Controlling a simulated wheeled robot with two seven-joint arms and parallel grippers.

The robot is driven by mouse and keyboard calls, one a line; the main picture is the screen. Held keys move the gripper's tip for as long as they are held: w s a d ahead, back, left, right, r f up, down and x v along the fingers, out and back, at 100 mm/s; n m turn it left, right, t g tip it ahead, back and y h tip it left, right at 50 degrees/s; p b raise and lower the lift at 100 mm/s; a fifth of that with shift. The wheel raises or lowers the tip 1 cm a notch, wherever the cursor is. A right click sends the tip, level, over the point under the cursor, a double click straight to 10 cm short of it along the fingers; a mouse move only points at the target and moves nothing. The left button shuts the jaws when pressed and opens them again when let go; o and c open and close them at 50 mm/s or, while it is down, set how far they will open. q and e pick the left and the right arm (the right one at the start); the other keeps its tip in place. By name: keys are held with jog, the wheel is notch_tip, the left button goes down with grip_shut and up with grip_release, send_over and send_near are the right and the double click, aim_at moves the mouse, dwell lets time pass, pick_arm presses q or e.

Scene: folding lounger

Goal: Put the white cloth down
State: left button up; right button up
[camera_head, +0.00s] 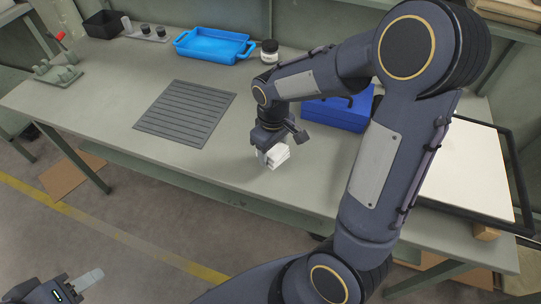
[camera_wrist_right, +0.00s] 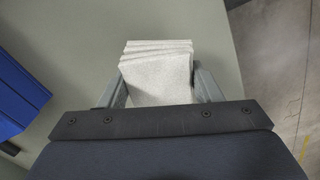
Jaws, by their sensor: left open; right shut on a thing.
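The white cloth (camera_head: 279,155) is a small folded stack of several layers near the front edge of the green-grey table (camera_head: 115,112). My right gripper (camera_head: 268,155) points down and is shut on the cloth. In the right wrist view the cloth (camera_wrist_right: 158,72) sits between the two fingers of the gripper (camera_wrist_right: 160,90). Whether the cloth touches the tabletop is hard to tell. My left gripper (camera_head: 85,282) is low at the bottom left, away from the table, open and empty, and only partly in view.
A dark ribbed mat (camera_head: 186,112) lies left of the cloth. A blue box (camera_head: 338,112) is behind right, also in the wrist view (camera_wrist_right: 18,98). A blue tray (camera_head: 212,45), a jar (camera_head: 270,51) and a black bin (camera_head: 103,24) stand at the back. A framed white board (camera_head: 462,165) is right.

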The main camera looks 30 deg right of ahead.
aim_at(270, 157)
jog(key=shift+w+f, duration=0.45)
jog(key=shift+f, duration=0.1)
notch_tip(270, 157, down, 3)
jog(key=shift+w+f, duration=0.1)
